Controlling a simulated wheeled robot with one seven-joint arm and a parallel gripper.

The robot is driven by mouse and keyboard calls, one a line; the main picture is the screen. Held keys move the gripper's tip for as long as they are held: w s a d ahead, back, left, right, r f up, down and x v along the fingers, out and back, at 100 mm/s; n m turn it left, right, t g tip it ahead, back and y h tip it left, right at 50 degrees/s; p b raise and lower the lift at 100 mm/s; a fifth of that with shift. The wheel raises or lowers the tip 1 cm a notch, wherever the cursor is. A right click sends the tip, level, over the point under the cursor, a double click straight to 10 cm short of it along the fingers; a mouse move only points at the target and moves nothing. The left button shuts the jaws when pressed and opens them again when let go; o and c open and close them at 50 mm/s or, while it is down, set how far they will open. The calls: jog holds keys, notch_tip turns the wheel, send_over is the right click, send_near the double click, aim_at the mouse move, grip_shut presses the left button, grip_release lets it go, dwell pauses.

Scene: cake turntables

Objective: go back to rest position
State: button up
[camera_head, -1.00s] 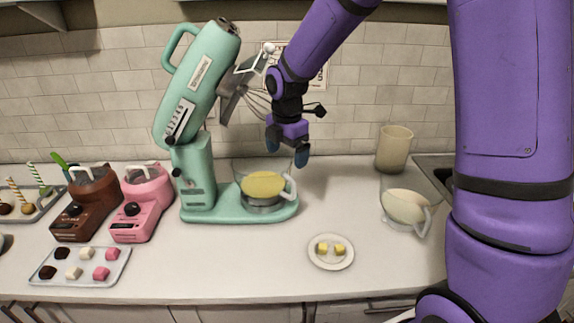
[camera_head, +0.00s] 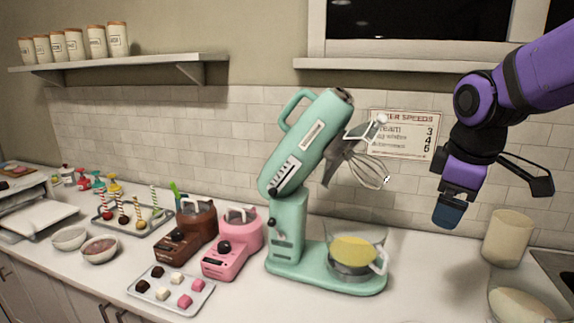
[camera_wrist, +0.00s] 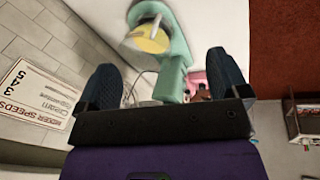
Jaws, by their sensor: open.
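My gripper (camera_head: 449,210) is raised in the air at the right of the head view, to the right of the mixer and in front of the tiled wall. In the wrist view (camera_wrist: 165,85) its two dark blue fingers stand apart with nothing between them. The teal stand mixer (camera_head: 290,225) has its head tilted up, with the whisk (camera_head: 358,168) clear of the bowl. The glass bowl (camera_head: 372,262) with yellow contents sits on the mixer's base. The mixer and bowl also show beyond the fingers in the wrist view (camera_wrist: 178,50).
Brown (camera_head: 185,236) and pink (camera_head: 235,243) machines stand left of the mixer, behind a tray of sweets (camera_head: 172,290). A beige canister (camera_head: 507,238) and a jug (camera_head: 520,303) are at right. A speed sign (camera_head: 402,133) hangs on the wall. A shelf (camera_head: 120,68) holds canisters.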

jog(key=s+d+r+m+t, duration=0.1)
jog(key=s+m, duration=0.4)
jog(key=s, duration=0.2)
jog(key=s+d+r+m+t, duration=0.1)
jog(key=s+m, duration=0.4)
jog(key=s, duration=0.2)
jog(key=shift+d+r+m, duration=0.25)
jog(key=shift+r+m, duration=0.05)
jog(key=shift+r, duration=0.1)
